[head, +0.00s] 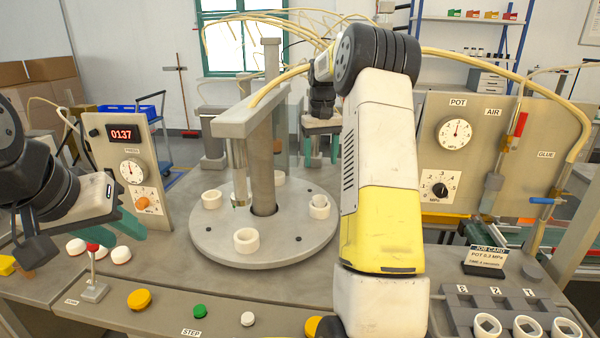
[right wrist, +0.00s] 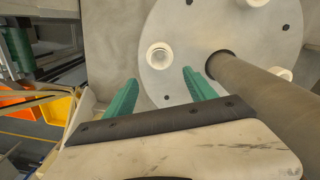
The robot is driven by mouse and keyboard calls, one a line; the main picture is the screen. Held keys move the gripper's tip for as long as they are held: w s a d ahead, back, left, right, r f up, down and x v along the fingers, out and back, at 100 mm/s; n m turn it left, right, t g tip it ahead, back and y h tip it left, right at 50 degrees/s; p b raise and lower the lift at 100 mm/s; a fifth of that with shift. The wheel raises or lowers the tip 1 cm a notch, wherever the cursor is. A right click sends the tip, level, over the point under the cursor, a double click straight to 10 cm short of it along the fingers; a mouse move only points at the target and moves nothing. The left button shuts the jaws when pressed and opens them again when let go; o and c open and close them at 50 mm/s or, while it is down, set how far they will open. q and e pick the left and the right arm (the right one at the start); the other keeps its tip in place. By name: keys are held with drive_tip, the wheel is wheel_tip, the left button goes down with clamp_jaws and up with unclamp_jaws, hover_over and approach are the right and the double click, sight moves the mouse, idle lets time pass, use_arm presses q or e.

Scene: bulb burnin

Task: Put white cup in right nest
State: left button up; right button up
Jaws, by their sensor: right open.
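The round grey turntable (head: 265,255) carries white ring-shaped nests. The right nest (head: 319,211) is on its right side, and a smaller white cup (head: 319,200) appears to sit upright inside it. In the right wrist view, the white cup (right wrist: 158,57) shows as a pale round shape within a ring. My right gripper (head: 322,150) is open behind the turntable's right side, its green fingers apart and empty. In the right wrist view, the right gripper (right wrist: 161,82) has the ring beyond and between its fingertips, not touching. My left gripper (head: 125,222) hangs at the left; its finger gap is unclear.
A thick grey post (head: 263,165) rises from the turntable. White square-holed rings (head: 528,327) stand in a rack at lower right. White domed pieces (head: 121,255) lie near my left gripper.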

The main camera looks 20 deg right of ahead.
drive_tip(key=s+a+r+t+y, duration=0.1)
drive_tip(key=s+a+r+t, duration=0.1)
drive_tip(key=s+a+r, duration=0.45)
drive_tip(key=s+a+r+t, duration=0.1)
drive_tip(key=s+a+r, duration=0.3)
drive_tip(key=s, duration=0.5)
drive_tip(key=s+a+f+t, duration=0.1)
drive_tip(key=s+a, duration=0.2)
drive_tip(key=s, duration=0.5)
drive_tip(key=s+a+f+n+t+y, duration=0.1)
drive_tip(key=s+a+f+t, duration=0.1)
drive_tip(key=s, duration=0.7)
drive_tip(key=shift+s+a+f, duration=0.15)
drive_tip(key=shift+a+f, duration=0.1)
drive_tip(key=shift+a, duration=0.65)
use_arm(q)
drive_tip(key=shift+c, duration=0.5)
